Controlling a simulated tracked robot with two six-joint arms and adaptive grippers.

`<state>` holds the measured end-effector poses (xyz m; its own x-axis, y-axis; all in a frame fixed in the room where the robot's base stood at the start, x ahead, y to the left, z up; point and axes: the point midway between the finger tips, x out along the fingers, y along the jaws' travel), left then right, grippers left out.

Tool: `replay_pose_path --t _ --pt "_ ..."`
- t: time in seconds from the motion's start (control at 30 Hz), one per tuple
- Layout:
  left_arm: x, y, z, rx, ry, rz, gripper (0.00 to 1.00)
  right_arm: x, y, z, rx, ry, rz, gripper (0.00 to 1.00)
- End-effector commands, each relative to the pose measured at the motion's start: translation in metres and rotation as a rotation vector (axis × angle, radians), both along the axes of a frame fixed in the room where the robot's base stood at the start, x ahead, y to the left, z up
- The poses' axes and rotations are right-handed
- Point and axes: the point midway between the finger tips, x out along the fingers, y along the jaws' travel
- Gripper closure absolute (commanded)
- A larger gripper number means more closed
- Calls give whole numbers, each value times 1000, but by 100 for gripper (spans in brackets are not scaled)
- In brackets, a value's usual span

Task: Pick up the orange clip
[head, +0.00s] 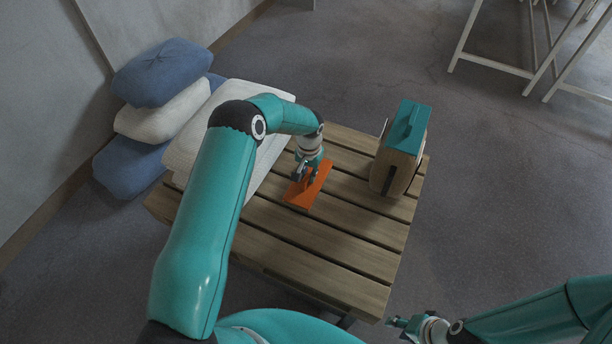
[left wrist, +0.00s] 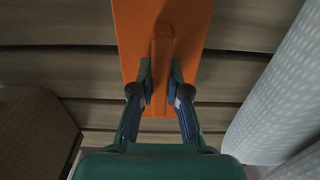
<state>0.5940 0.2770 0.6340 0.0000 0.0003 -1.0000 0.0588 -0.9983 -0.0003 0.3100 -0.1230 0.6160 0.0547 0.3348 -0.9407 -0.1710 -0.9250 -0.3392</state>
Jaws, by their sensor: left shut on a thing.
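The orange clip (head: 306,190) is a flat orange piece lying on the slatted wooden table (head: 330,246). It also shows in the left wrist view (left wrist: 190,30), with a raised ridge along its middle. My left gripper (head: 306,178) is over the clip, and in the left wrist view its fingers (left wrist: 160,92) are shut on the ridge from both sides. The fingers and arm hide part of the clip in the head view. I cannot tell whether the clip is lifted off the slats. My right gripper (head: 396,321) is at the lower right, apart from the table, with its jaws too small to read.
A wooden box with a teal top (head: 400,150) stands on the table right of the clip. A white sack (head: 190,140) lies along the table's left side, with blue and white sacks (head: 160,72) stacked behind it. White metal frames (head: 490,60) stand at the back right.

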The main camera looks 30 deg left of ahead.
Motion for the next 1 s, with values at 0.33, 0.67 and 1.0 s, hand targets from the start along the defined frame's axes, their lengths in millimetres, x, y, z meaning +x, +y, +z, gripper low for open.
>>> replay_pose_path --t 0.33,0.67,1.0 --pt "1 0 78 0 -6 0 100 0 0 -8 0 0 0 60" --pt "1 -1 159 0 -4 -1 100 0 0 -11 0 0 0 60" --pt "0 -1 185 -1 1 -1 100 0 0 -11 0 0 0 60"
